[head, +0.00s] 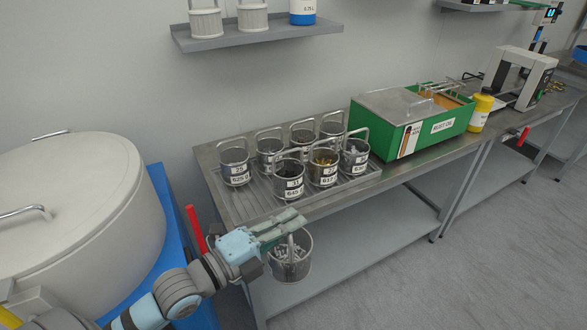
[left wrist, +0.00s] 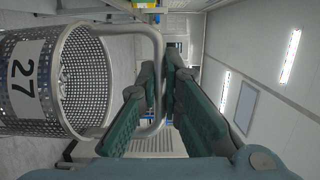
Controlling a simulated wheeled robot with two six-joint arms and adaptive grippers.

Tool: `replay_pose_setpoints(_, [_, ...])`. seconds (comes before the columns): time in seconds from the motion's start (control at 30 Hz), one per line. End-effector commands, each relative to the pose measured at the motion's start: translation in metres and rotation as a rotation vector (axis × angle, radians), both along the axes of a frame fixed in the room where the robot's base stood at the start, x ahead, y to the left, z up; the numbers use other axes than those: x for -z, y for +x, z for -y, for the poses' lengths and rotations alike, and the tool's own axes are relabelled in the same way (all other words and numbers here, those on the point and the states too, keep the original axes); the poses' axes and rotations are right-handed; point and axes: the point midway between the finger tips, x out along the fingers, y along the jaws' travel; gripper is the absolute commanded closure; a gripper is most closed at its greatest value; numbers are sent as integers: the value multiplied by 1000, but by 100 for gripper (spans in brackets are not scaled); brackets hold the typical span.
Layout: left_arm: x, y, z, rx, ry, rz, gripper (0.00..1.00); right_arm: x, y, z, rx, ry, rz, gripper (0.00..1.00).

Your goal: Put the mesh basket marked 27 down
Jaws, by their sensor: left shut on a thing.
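The mesh basket marked 27 (left wrist: 62,84) hangs by its wire handle from my left gripper (left wrist: 160,90), which is shut on that handle. In the head view the basket (head: 290,262) hangs in front of the bench's front edge, with small metal parts inside. My left gripper (head: 290,222) comes in from the lower left there. The number 27 reads sideways in the left wrist view. A grey ribbed tray (head: 255,207) on the bench holds several similar labelled baskets, and its front left part is bare. My right gripper is not in view.
A green tank marked RUST OIL (head: 408,138) stands right of the tray, with a yellow bottle (head: 481,110) beside it. A large white drum (head: 75,215) stands at the left. A wall shelf (head: 255,36) hangs above. A lower shelf (head: 350,240) runs beneath the bench.

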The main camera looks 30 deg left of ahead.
Motion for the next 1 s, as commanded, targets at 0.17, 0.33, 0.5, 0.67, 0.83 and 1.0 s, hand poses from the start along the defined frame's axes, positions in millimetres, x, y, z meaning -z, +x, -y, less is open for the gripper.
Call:
replay_pose_setpoints(0.17, [-20,38,-29,-106,1,8,100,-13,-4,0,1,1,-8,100])
replay_pose_setpoints(0.33, [-47,78,-68,-251,3,10,100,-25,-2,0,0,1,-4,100])
replay_pose_setpoints(0.5, [-84,112,-113,-420,3,11,100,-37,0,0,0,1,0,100])
replay_pose_setpoints(0.67, [-120,134,-153,-571,3,9,100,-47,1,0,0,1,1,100])
replay_pose_setpoints(0.83, [-151,145,-185,-696,5,7,100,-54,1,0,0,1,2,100])
replay_pose_setpoints(1.0, [-169,150,-203,-768,6,5,100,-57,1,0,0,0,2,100])
